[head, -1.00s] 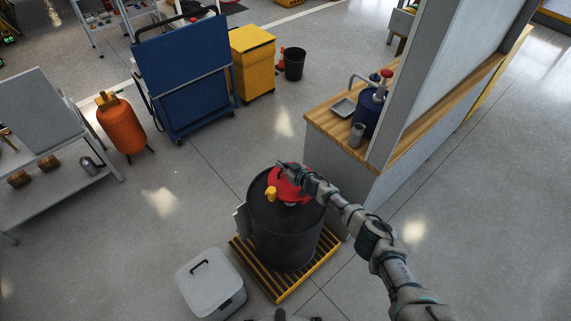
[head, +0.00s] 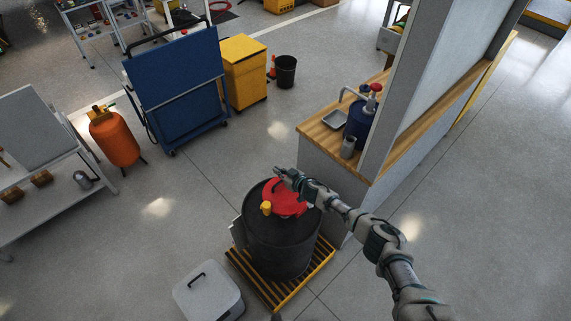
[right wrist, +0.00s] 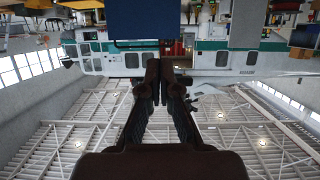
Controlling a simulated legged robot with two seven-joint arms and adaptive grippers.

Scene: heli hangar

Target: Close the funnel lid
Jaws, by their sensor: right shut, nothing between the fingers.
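A red funnel lid (head: 288,201) lies on top of a black drum (head: 282,243), with a yellow knob-like part (head: 266,208) at its left front edge. It looks flat over the drum top, but I cannot tell whether it is fully down. My right gripper (head: 279,174) is shut and empty at the lid's far edge, just above it. I cannot tell whether it touches the lid. The right wrist view shows its fingers (right wrist: 165,65) together, with no lid in sight. My left gripper is not in view.
The drum stands on a yellow slatted pallet (head: 318,262). A light grey box (head: 208,296) sits at front left. A wooden-topped counter (head: 325,138) with a wall stands at right. A blue panel cart (head: 178,85) and orange gas cylinder (head: 114,138) are farther back.

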